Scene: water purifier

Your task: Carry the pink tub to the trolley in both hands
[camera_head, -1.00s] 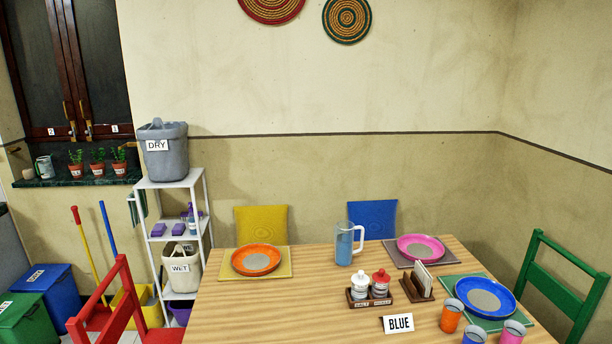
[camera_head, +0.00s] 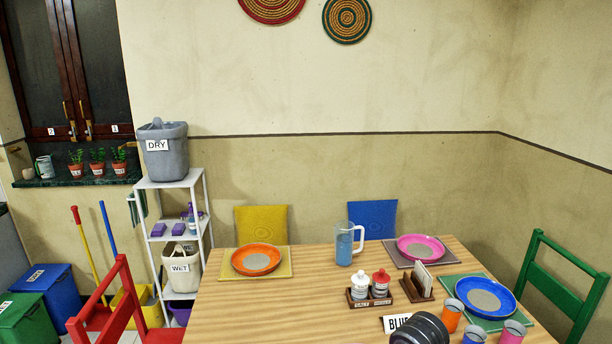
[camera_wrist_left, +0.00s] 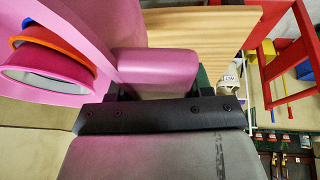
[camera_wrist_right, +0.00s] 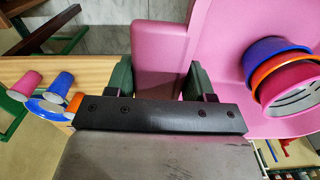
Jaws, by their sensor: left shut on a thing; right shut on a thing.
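The pink tub shows in the left wrist view (camera_wrist_left: 112,22) and the right wrist view (camera_wrist_right: 226,60); it is outside the head view. Nested blue, orange and pink dishes (camera_wrist_left: 45,62) lie in it, also visible in the right wrist view (camera_wrist_right: 280,70). My left gripper (camera_wrist_left: 157,75) is shut on a pink grip part at one side of the tub. My right gripper (camera_wrist_right: 160,75) is shut on a similar pink part at another side. The fingertips are largely hidden by the pink parts. I cannot make out a trolley in any view.
A wooden table (camera_head: 300,290) bears plates, a jug (camera_head: 347,245), cups and a condiment rack. A red chair (camera_head: 120,300) and white shelf (camera_head: 205,215) stand left, a green chair (camera_head: 565,285) right. Blue (camera_head: 50,288) and green (camera_head: 22,318) bins stand far left.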

